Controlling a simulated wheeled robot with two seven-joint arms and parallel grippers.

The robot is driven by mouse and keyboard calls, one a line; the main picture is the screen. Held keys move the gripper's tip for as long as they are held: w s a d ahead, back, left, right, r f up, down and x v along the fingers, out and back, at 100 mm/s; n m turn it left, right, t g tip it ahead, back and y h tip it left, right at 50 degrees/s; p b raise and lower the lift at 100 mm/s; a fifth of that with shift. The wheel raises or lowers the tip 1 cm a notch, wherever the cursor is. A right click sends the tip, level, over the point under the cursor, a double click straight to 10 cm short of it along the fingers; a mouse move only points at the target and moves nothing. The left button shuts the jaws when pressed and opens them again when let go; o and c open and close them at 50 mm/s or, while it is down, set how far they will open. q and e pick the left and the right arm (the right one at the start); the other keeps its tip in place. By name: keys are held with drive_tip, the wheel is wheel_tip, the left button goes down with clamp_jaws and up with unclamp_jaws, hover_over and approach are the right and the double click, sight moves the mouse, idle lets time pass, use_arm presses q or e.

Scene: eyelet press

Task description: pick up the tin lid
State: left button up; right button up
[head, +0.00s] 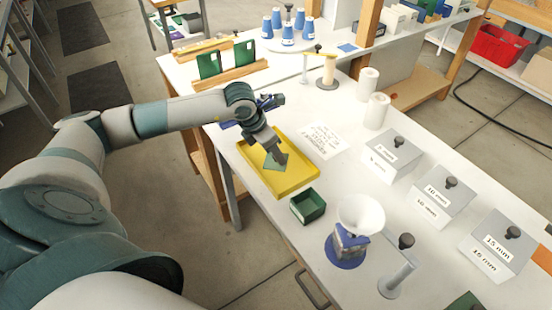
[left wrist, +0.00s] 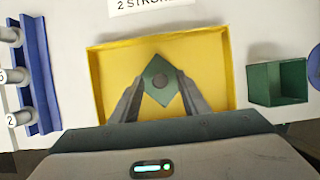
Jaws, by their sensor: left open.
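The tin lid is a green square plate (left wrist: 157,66) with a round grey knob, seen over the yellow tray and turned cornerwise in the left wrist view. It also shows in the head view (head: 270,165), partly hidden by my gripper. My left gripper (left wrist: 161,86) is open, with one finger on each side of the lid. I cannot tell whether the fingers touch it. In the head view my left gripper (head: 280,157) points down into the tray. An open green tin (head: 308,206) stands just outside the tray. My right gripper is out of view.
The yellow tray (head: 297,184) has low walls around the lid. A white funnel on a blue stand (head: 348,246) and grey boxes with knobs (head: 396,154) stand to the right. A blue rack (left wrist: 39,72) lies left of the tray in the wrist view. A printed sheet (head: 325,138) lies behind the tray.

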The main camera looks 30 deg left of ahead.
use_arm(q)
clamp_jaws()
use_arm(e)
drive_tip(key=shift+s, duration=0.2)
use_arm(q)
drive_tip(key=shift+r, duration=0.15)
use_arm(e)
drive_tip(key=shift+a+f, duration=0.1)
